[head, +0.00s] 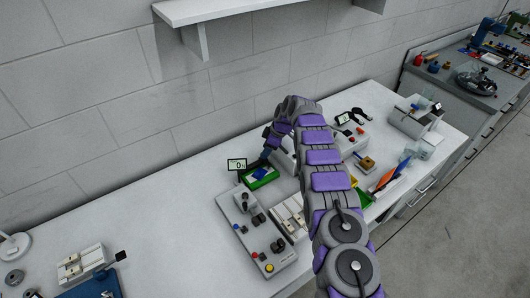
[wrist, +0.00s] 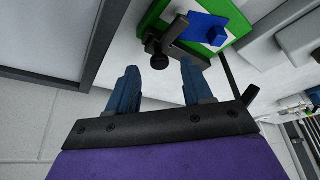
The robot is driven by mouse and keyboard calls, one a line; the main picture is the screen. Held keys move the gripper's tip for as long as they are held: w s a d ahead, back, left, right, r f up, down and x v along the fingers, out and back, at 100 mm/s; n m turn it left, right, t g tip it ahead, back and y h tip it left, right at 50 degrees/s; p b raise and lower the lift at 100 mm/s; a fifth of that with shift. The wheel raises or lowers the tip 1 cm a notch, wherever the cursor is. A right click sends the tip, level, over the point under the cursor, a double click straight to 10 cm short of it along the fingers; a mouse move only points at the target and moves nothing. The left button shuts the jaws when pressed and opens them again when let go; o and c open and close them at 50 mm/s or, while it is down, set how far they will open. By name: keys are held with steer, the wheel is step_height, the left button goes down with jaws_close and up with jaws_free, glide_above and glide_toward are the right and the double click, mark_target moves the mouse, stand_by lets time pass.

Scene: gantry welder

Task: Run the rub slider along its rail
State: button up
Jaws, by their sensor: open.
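A green-edged tray (wrist: 160,12) shows at the top of the wrist view, with a white surface and a flat blue piece (wrist: 203,22) bearing a small blue block (wrist: 216,36). This may be the rub slider; I cannot tell for sure. A dark bar with a round black knob (wrist: 154,46) crosses the tray's near edge. My gripper (wrist: 158,78) is open and empty, its blue fingers apart just short of the knob. In the head view the green tray (head: 259,183) sits on the bench, and my gripper (head: 268,140) is above and behind it, partly hidden by my arm.
A small display (head: 237,164) reading about 0% stands beside the tray. A grey control panel (head: 262,240) with knobs and buttons lies in front. Tools and a yellow-green bin (head: 364,198) are on the right. The wall runs close behind; the bench's left middle (head: 180,230) is clear.

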steer(key=shift+x, duration=0.95)
steer(key=shift+w, duration=0.1)
steer(key=shift+c, duration=0.4)
jaws_close()
steer(key=shift+r, duration=0.1)
